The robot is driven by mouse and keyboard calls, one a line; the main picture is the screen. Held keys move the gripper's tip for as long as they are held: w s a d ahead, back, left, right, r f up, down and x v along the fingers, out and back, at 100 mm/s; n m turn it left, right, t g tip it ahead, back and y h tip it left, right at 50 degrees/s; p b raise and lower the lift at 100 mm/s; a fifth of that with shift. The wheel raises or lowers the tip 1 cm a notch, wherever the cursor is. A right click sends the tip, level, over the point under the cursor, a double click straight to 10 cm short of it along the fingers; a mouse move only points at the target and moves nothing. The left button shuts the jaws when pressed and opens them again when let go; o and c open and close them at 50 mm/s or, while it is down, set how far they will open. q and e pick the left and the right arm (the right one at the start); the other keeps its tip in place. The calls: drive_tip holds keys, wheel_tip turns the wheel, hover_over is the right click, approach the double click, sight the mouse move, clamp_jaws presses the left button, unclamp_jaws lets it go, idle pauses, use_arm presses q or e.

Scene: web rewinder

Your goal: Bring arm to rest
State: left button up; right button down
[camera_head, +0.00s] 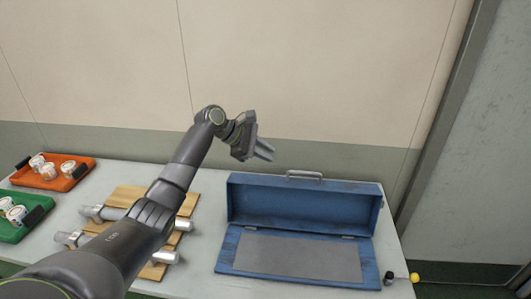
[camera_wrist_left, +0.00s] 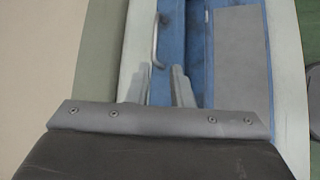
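My left arm comes in from the lower left of the head view and reaches up across the table. Its gripper (camera_head: 264,150) is raised near the back wall, just left of and above the blue box, pointing right. The two fingers stand apart with nothing between them, and they also show in the left wrist view (camera_wrist_left: 160,72). The gripper touches nothing that I can see. My right gripper is in neither view.
A blue metal box (camera_head: 228,250) stands open on the table (camera_head: 205,270). Silver rollers (camera_head: 70,238) lie on wooden boards (camera_head: 128,197), partly behind my arm. An orange tray (camera_head: 78,175) and a green tray (camera_head: 38,228) hold white rolls. A yellow-tipped tool (camera_head: 413,278) lies at right.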

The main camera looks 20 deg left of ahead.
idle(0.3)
use_arm(q)
drive_tip(key=s+d+f+m+g+y, duration=0.2)
drive_tip(key=s+f+m+y, duration=0.3)
drive_tip(key=s+f+m, duration=1.2)
drive_tip(key=s+a+f+m+y, duration=0.1)
drive_tip(key=s+a+y, duration=0.1)
drive_tip(key=s, duration=1.3)
drive_tip(key=s+a+f+m+y, duration=0.1)
drive_tip(key=s+a+f+y, duration=0.15)
drive_tip(key=s, duration=1.25)
wheel_tip(320, 180, down, 25)
drive_tip(key=g+b, duration=0.2)
drive_tip(key=s+f+g+b, duration=0.1)
drive_tip(key=s+f, duration=1.4)
drive_tip(key=f, duration=0.3)
drive_tip(key=shift+d+h, duration=0.35)
